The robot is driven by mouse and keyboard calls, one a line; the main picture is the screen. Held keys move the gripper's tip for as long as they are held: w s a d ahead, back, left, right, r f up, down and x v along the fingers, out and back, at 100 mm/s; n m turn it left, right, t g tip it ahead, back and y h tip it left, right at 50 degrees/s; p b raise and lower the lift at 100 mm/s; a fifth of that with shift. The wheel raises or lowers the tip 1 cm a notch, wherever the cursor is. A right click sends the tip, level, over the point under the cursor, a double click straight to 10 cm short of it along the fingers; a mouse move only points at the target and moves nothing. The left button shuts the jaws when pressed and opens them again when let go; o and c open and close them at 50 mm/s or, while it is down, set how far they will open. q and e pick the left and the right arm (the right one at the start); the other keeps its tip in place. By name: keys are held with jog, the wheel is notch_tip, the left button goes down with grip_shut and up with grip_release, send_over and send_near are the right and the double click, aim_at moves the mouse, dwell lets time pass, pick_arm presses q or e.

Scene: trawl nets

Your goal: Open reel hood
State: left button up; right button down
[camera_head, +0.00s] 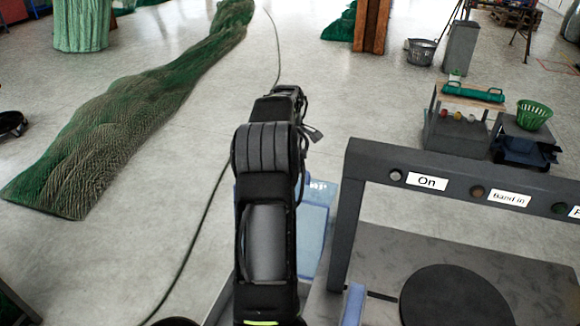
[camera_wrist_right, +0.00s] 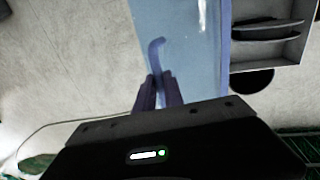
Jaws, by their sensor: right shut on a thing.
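The reel hood is a clear pale-blue panel; in the head view part of it (camera_head: 316,222) shows behind and right of my right arm, at the left of the dark machine frame. In the right wrist view the hood (camera_wrist_right: 190,50) has a violet-blue edge and a bent violet-blue handle (camera_wrist_right: 156,47). My right gripper (camera_wrist_right: 158,90) is shut on the handle near its lower end. Its fingers are hidden behind the arm in the head view. How far the hood stands open cannot be told. My left gripper is not in view.
A green net (camera_head: 110,125) lies along the floor at left. A cable (camera_head: 205,215) crosses the floor. A cart (camera_head: 455,125) stands behind the machine.

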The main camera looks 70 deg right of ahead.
jog(key=shift+w+d+r, duration=0.15)
jog(key=shift+d+r, duration=0.05)
jog(key=shift+d, duration=0.1)
jog(key=c, duration=1.5)
grip_release()
jog(key=shift+d+f, duration=0.2)
jog(key=shift+o, duration=0.2)
jog(key=shift+a, duration=0.1)
notch_tip(320, 180, up, 8)
jog(key=a+b, duration=0.1)
jog(key=shift+a+f, duration=0.15)
jog(key=shift+a, duration=0.05)
